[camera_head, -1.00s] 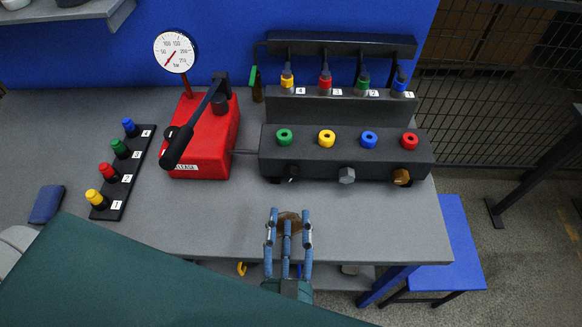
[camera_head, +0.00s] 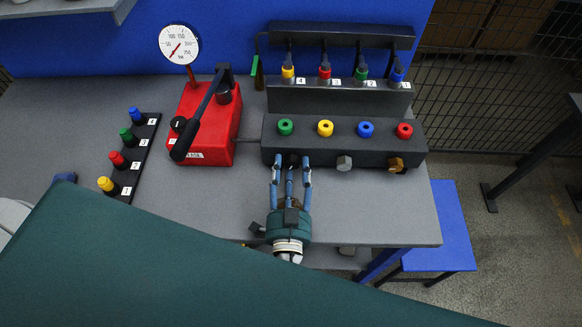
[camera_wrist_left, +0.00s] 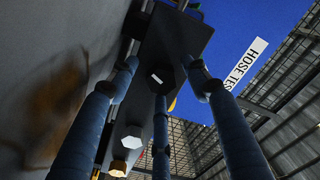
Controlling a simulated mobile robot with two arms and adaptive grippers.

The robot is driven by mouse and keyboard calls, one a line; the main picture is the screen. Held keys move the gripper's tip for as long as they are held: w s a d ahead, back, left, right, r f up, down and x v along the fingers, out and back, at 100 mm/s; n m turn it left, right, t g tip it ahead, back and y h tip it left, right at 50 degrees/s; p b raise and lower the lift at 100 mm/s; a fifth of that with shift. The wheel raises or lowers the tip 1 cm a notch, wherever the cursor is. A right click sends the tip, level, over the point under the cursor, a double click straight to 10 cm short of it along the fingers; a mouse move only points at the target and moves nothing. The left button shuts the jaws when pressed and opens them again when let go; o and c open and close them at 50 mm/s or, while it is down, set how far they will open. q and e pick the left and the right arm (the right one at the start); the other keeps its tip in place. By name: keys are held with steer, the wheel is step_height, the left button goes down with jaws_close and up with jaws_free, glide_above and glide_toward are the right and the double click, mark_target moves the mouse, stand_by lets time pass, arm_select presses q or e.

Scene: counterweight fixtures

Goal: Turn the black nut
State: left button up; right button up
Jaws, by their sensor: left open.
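The black nut (camera_head: 292,160) is on the front face of the dark manifold block (camera_head: 345,135), at its left end below the green ring. My left gripper (camera_head: 291,168) is open, its blue three-fingered jaws pointing at the nut with tips at the block's front face. In the left wrist view the black nut (camera_wrist_left: 160,82) shows as a dark hexagon between the spread fingers. I cannot tell whether any finger touches it. My right gripper is not in view.
A silver nut (camera_head: 344,163) and a brass nut (camera_head: 396,164) sit further right on the block. A red pump (camera_head: 206,130) with a black lever and gauge stands left. A strip of coloured plugs (camera_head: 133,160) lies further left. The table front is clear.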

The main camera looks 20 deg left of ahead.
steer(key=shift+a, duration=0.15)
arm_select(q)
steer(key=c, duration=1.1)
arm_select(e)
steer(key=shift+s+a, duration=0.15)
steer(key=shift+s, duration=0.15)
arm_select(q)
steer(key=shift+s+f, duration=0.1)
steer(key=shift+f, duration=0.05)
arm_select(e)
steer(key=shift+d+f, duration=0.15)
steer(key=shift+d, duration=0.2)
